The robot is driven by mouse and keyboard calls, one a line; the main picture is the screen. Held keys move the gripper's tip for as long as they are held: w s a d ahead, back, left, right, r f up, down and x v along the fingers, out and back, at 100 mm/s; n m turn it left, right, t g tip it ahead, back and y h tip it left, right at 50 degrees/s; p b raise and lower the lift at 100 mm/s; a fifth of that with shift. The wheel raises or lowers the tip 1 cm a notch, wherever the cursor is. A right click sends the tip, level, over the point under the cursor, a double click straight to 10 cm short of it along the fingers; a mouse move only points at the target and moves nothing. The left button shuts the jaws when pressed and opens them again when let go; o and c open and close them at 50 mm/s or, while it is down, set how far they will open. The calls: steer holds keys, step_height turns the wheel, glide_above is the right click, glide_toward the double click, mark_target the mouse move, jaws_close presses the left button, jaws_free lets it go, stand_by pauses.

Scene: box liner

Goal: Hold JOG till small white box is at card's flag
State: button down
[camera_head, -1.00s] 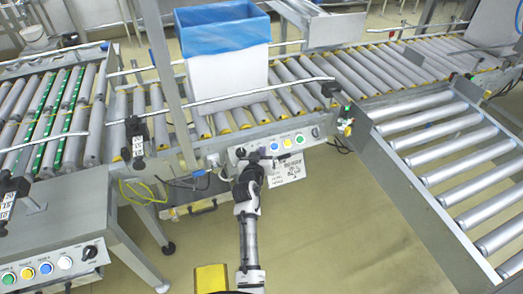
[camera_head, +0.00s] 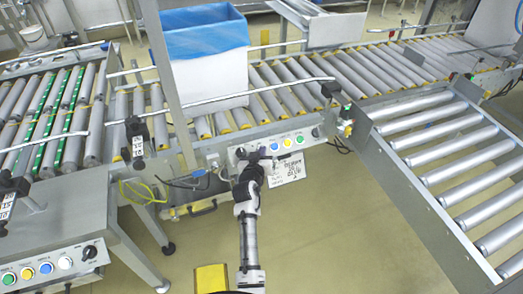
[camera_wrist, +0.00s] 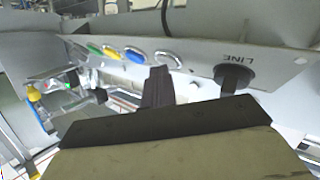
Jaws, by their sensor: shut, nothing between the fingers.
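The white box (camera_head: 211,78) with a blue liner (camera_head: 207,32) stands upright on the roller conveyor behind the control panel (camera_head: 313,136). A white card (camera_head: 289,169) with black print hangs below that panel; its print is too small to read. My gripper (camera_head: 256,155) is shut and empty at the panel's front, left of the blue button (camera_head: 275,147). In the wrist view, my closed fingers (camera_wrist: 156,88) point at the button row, near the white button (camera_wrist: 165,59). I cannot tell whether they touch a button. The JOG label is not readable.
Black brackets with white labelled tags stand at the rail (camera_head: 137,142) and at the left edge (camera_head: 12,190). A second button panel (camera_head: 50,267) is at lower left. A black LINE knob (camera_wrist: 235,75) sits on the near panel. A roller section (camera_head: 455,165) slopes at right.

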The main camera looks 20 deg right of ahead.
stand_by(0.3)
steer(key=shift+s+r+p, duration=0.5)
steer(key=shift+r+p, duration=0.05)
steer(key=shift+p, duration=0.2)
steer(key=s+r+p, duration=0.1)
steer(key=r+p, duration=0.1)
steer(key=s+r+p, duration=0.1)
steer(key=s+p, duration=0.1)
steer(key=shift+s+r+p, duration=0.2)
steer(key=shift+r+p, duration=0.2)
stand_by(1.2)
